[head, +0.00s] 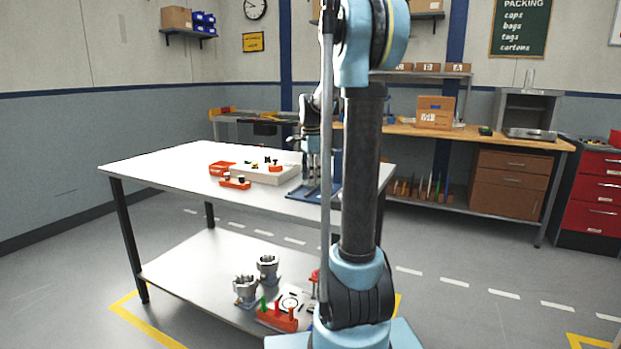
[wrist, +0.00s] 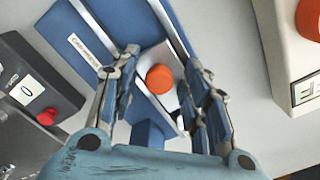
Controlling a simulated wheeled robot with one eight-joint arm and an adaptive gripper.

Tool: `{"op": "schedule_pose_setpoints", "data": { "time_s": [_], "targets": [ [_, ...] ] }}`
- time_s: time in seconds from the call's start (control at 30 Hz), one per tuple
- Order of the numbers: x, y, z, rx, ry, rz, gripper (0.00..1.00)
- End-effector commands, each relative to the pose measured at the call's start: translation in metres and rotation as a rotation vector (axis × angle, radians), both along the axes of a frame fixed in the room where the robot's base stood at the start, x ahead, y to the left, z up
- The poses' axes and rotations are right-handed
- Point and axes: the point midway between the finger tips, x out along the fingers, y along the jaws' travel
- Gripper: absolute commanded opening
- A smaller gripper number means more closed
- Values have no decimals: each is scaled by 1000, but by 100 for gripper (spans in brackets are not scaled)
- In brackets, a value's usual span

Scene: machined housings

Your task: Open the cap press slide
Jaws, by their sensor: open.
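The cap press is a blue fixture with pale metal rails and a small white label; its blue base (head: 303,192) sits at the right end of the white table in the head view. In the wrist view the blue press body (wrist: 88,62) fills the upper middle. A round orange knob (wrist: 159,79) stands on its pale metal part, which I take for the slide. My gripper (wrist: 161,62) is open, with one finger on each side of the knob; I see gaps on both sides. In the head view my gripper (head: 314,172) points down over the press, partly hidden by my arm.
A dark grey box (wrist: 30,85) with a red button lies left of the press in the wrist view, and a white box (wrist: 283,70) with an orange knob at the right. A white tray (head: 262,175) with small parts and an orange bin (head: 221,168) stand left of the press.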

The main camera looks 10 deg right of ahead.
Motion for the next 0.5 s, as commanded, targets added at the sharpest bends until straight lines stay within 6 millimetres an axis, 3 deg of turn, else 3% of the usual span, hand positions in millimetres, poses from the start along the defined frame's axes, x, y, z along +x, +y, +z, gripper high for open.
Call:
{"op": "schedule_pose_setpoints", "data": {
  "time_s": [0.3,0.5],
  "targets": [
    [0,0,-2,0,0,0,43],
    [0,0,-2,0,0,0,0]
  ]
}}
